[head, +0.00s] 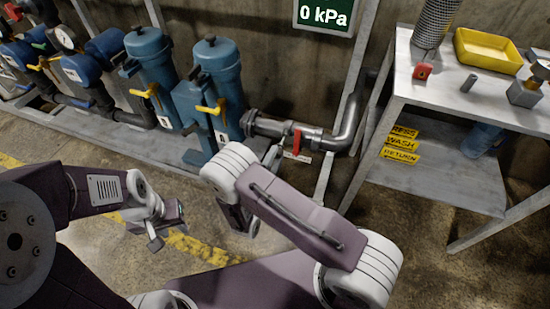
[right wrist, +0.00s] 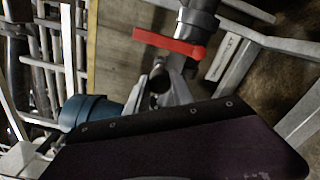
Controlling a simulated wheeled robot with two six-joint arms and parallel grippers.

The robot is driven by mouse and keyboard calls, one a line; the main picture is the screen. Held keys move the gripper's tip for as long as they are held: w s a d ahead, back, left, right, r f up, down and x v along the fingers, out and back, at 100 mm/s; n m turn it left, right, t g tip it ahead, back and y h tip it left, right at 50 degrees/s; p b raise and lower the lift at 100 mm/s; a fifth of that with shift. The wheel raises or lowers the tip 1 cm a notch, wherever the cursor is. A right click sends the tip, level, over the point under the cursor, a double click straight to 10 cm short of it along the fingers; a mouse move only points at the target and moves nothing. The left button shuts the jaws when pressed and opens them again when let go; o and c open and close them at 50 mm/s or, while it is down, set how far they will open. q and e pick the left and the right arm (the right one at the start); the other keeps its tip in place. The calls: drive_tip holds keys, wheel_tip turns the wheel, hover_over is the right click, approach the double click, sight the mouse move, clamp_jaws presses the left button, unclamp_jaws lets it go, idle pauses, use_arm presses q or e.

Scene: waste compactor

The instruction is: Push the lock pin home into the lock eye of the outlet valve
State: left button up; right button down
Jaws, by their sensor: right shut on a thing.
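The outlet valve with its red handle (head: 297,140) sits on the pipe right of the blue filter housings. In the right wrist view the red handle (right wrist: 170,43) lies across the pipe, just beyond my fingers. My right gripper (head: 274,156) is close below and left of the handle, partly hidden by my own wrist. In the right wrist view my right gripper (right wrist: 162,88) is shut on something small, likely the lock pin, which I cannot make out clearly. The lock eye cannot be made out. My left gripper (head: 162,232) is low over the floor, away from the valve; its opening is unclear.
Blue housings (head: 219,78) with yellow levers stand left of the valve. A metal bench (head: 400,85) at right holds a yellow tray (head: 488,50), a red block (head: 423,71) and a small grey cylinder (head: 468,83). Yellow signs (head: 402,146) rest on its lower shelf. A display (head: 323,16) reads 0 kPa.

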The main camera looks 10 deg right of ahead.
drive_tip(key=shift+x, duration=2.35)
drive_tip(key=c, duration=1)
unclamp_jaws()
drive_tip(key=shift+c, duration=0.2)
drive_tip(key=shift+c, duration=0.3)
drive_tip(key=shift+v, duration=1.35)
drive_tip(key=v, duration=0.4)
drive_tip(key=shift+s+a, duration=0.1)
drive_tip(key=shift+s, duration=0.05)
